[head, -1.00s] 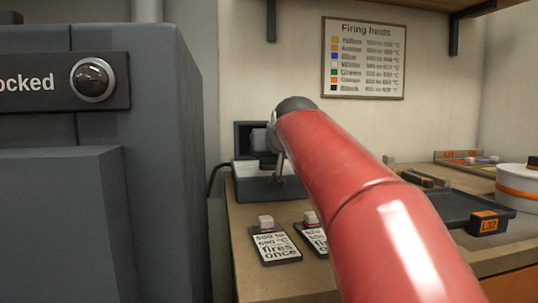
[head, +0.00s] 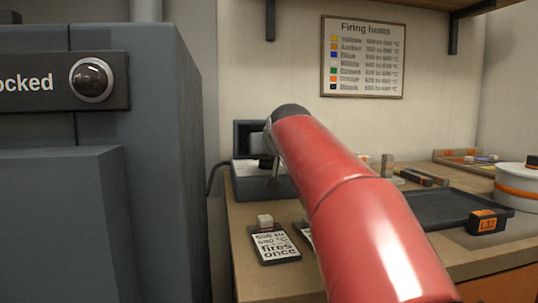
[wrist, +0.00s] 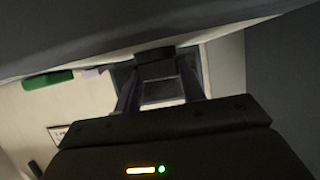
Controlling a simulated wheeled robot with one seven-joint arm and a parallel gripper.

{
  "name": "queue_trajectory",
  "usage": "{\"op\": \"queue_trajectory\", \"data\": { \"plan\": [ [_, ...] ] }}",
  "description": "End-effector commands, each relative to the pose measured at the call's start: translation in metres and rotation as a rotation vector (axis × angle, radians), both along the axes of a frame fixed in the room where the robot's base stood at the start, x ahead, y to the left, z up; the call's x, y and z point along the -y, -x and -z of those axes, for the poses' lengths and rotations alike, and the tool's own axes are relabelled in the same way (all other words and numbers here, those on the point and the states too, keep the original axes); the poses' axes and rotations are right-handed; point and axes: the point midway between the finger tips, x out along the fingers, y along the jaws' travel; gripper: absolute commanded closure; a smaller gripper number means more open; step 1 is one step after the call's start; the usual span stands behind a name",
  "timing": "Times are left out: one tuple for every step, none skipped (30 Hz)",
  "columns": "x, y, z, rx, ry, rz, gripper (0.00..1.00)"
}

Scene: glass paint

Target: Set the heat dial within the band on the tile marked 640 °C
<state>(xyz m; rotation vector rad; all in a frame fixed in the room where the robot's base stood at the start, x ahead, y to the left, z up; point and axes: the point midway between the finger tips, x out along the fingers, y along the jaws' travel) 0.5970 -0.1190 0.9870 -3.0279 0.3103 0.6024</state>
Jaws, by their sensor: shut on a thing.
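My gripper (wrist: 158,85) shows in the wrist view with its two fingers on either side of a dark block, which I take to be the heat dial (wrist: 155,57). In the head view my red arm reaches to a grey control box (head: 248,186) against the back wall and hides most of the gripper and the dial. The dial's marks and pointer cannot be read. A dark tile (head: 273,245) with a white label and a pale knob lies on the bench. A second tile is almost wholly hidden behind my arm.
A grey kiln (head: 165,200) marked "ocked" with a round lamp stands at left. A "Firing heats" chart (head: 362,57) hangs on the wall. A black tray (head: 450,208) tagged L32 and a white round container (head: 517,185) with an orange band stand at right.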

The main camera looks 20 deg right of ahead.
Motion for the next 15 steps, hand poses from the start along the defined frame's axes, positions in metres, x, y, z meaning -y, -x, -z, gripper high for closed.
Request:
{"op": "queue_trajectory", "data": {
  "plan": [
    [-0.0004, 0.0, 0.0002, 0.0, -0.001, 0.003, 0.83],
    [-0.0005, 0.0, 0.0002, 0.0, -0.001, 0.006, 0.83],
    [-0.0006, 0.0, 0.0002, 0.0, 0.001, 0.013, 0.83],
    [-0.001, -0.0001, 0.0003, 0.0, 0.0, 0.018, 0.83],
    [-0.0012, -0.0002, 0.0003, 0.0, 0.001, 0.027, 0.83],
    [-0.0016, -0.0003, 0.0003, 0.0, 0.001, 0.039, 0.83],
    [-0.002, -0.0005, 0.0004, 0.0, 0.001, 0.049, 0.83],
    [-0.0023, -0.0006, 0.0006, 0.0, 0.001, 0.061, 0.83],
    [-0.0026, -0.0008, 0.0007, 0.0, 0.001, 0.081, 0.83],
    [-0.0029, -0.0008, 0.0011, 0.0, 0.001, 0.097, 0.83],
    [-0.0033, -0.001, 0.0015, -0.001, 0.001, 0.113, 0.83],
    [-0.0039, -0.0013, 0.0018, 0.0, 0.001, 0.136, 0.83],
    [-0.0042, -0.0014, 0.0016, 0.001, 0.002, 0.155, 0.83],
    [-0.0041, -0.0013, 0.0017, 0.001, 0.003, 0.175, 0.83],
    [-0.0045, -0.0015, 0.002, 0.001, 0.001, 0.201, 0.83]
  ]
}}
